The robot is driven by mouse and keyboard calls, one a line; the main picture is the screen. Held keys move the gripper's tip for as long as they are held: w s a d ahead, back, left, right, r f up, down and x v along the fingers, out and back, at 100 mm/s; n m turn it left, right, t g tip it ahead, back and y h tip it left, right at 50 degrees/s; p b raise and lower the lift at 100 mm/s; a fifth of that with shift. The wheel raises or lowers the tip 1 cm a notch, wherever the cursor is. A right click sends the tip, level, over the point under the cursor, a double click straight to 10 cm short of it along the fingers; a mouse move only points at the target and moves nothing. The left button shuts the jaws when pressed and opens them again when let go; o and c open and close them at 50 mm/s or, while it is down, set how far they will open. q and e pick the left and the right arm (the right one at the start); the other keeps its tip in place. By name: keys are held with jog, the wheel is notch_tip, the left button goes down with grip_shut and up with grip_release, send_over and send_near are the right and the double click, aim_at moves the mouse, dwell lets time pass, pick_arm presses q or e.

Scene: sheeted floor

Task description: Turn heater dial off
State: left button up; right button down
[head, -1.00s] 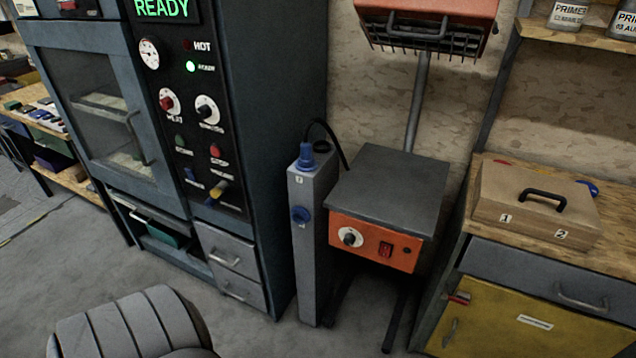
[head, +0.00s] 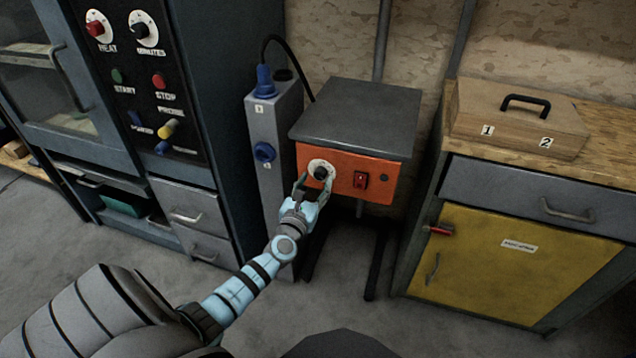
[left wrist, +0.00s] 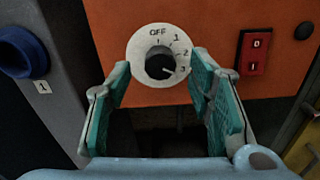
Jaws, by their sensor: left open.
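The heater dial is a black knob (head: 320,172) on a white disc, on the orange front of a grey-topped box (head: 388,183). In the left wrist view the black knob (left wrist: 160,66) sits on the disc marked OFF, 1, 2 and 3. Its light pointer mark appears to face the 3 side, lower right. My left gripper (head: 313,186) is open in front of the dial. In the left wrist view its teal-padded fingers (left wrist: 162,75) stand either side of the knob, spread apart, with no visible contact. My right gripper is out of view.
A red rocker switch (head: 360,180) is right of the dial. A grey post (head: 275,190) with blue plug and blue knob stands left of the box. A dark oven cabinet (head: 190,90) is further left, a yellow-doored bench (head: 520,270) right.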

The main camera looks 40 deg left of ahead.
aim_at(320, 174)
pick_arm(q)
jog(key=shift+x, duration=0.8)
jog(key=shift+w+a, duration=0.2)
jog(key=shift+w, duration=0.25)
grip_shut()
